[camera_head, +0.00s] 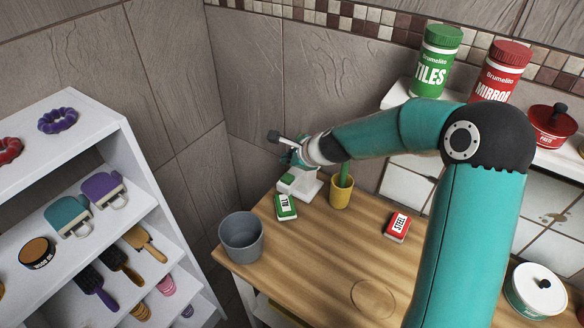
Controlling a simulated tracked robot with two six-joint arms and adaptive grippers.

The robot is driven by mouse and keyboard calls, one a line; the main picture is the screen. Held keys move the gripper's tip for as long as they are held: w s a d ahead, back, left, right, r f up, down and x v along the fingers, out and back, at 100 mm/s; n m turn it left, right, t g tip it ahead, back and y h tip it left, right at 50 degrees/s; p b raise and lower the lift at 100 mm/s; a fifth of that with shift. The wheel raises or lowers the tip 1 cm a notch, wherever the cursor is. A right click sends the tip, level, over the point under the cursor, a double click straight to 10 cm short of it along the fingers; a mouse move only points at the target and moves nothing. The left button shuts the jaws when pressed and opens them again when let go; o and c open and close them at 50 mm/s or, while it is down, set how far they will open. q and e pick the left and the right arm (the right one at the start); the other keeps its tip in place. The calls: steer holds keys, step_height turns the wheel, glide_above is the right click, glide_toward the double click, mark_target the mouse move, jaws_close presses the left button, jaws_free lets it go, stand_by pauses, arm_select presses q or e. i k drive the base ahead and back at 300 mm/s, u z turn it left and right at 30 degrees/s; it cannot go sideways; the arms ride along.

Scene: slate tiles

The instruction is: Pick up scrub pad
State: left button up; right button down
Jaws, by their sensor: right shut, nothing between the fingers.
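A small green-and-white block labelled "ALL" (285,206) lies on the wooden counter (310,250), and a red-and-white block labelled "STEEL" (397,226) lies further right. Either looks like a scrub pad; I cannot tell which one is meant. A white holder (308,190) stands behind the green block, with a small green-and-white piece (287,179) at its left. My right gripper (275,138) is at the far end of the counter, above the holder and apart from both labelled blocks. It is shut and empty. My left gripper is out of view.
A grey bucket (241,240) stands at the counter's left corner. A yellow cup (341,194) with a green handle is right of the holder. A white pot (536,292) is at the right. A white shelf (75,140) stands left. My arm crosses the right side.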

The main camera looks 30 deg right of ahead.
mark_target(286, 209)
steer(key=k, duration=1)
